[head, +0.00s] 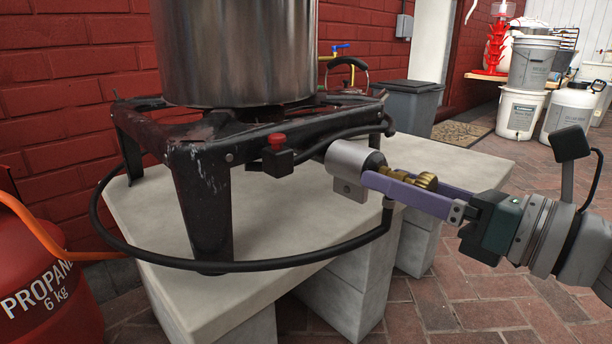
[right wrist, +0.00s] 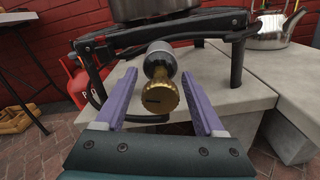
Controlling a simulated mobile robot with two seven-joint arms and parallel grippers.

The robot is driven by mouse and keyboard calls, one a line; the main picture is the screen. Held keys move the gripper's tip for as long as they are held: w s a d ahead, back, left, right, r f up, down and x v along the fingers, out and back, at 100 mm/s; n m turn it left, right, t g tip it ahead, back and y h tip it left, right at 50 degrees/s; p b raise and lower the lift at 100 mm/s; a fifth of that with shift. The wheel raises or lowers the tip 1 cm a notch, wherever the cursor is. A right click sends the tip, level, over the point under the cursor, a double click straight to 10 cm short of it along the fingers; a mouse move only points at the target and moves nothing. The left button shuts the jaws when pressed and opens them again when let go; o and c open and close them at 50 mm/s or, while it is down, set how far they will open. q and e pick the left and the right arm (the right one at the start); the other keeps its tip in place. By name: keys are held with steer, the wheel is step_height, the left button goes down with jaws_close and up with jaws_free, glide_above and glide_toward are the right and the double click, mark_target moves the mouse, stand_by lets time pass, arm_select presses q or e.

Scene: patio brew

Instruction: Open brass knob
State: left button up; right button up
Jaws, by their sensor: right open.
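The brass knob (head: 426,181) sits at the end of a silver valve body (head: 345,160) on the front right of the black burner stand (head: 205,190). In the right wrist view the knob (right wrist: 158,97) faces the camera, with a dark slot mark on its round face. My right gripper (head: 385,182) comes in from the right with its purple fingers open. The fingers lie on either side of the knob, and in the right wrist view gaps show between the knob and both fingers. My left gripper is out of view.
A large steel pot (head: 235,50) stands on the burner. A black hose (head: 240,266) loops below the valve. A red propane tank (head: 40,280) is at the left. A kettle (right wrist: 266,28) stands behind. The burner rests on a pale stone slab (head: 300,225).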

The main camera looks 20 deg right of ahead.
steer(key=p+v, duration=0.2)
steer(key=v, duration=0.8)
